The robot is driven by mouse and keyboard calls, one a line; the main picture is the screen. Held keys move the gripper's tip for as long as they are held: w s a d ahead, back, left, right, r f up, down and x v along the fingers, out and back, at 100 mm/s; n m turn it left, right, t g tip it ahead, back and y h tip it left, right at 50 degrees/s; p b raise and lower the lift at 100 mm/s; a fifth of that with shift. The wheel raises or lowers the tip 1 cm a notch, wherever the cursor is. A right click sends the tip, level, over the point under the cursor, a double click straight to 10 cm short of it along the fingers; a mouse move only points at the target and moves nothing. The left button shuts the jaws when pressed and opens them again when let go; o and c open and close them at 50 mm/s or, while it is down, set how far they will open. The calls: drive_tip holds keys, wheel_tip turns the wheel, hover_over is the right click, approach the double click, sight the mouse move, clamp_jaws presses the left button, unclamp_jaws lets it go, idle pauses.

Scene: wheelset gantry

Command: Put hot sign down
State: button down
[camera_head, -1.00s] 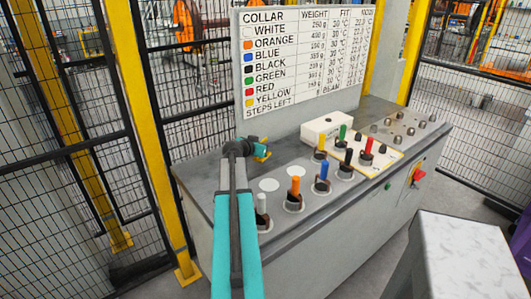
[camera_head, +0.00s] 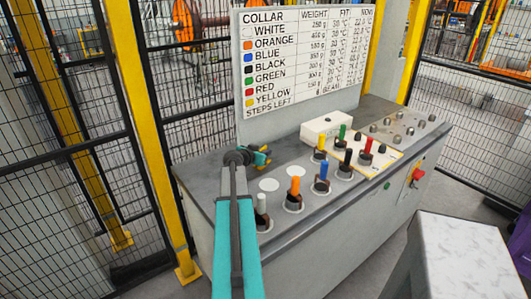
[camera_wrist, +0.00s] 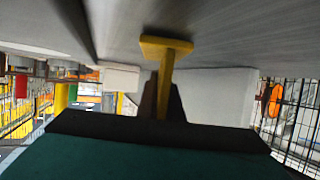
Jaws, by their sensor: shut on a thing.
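My gripper (camera_head: 262,153) is over the left end of the grey bench top (camera_head: 213,178). It is shut on a yellow piece, which I take to be the hot sign; only a little yellow shows in the head view. In the wrist view, the dark fingers grip the yellow stem of the sign (camera_wrist: 166,82), which ends in a flat yellow plate near the bench surface. I cannot tell whether that plate touches the bench. No writing on the sign shows.
Two white discs (camera_head: 268,184) lie just in front of the gripper. Several holders with coloured pegs, such as the orange peg (camera_head: 295,185), stand along the front. A white box (camera_head: 326,127) stands farther right. A chart board (camera_head: 305,60) rises behind.

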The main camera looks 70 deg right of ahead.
drive_tip(key=shift+f, duration=0.1)
idle(0.3)
drive_tip(key=c, duration=1.9)
unclamp_jaws()
drive_tip(key=shift+a+r, duration=0.3)
drive_tip(key=shift+a, duration=0.25)
drive_tip(key=shift+b+v, duration=1.5)
drive_tip(key=shift+v, duration=3.95)
drive_tip(key=shift+w, duration=0.1)
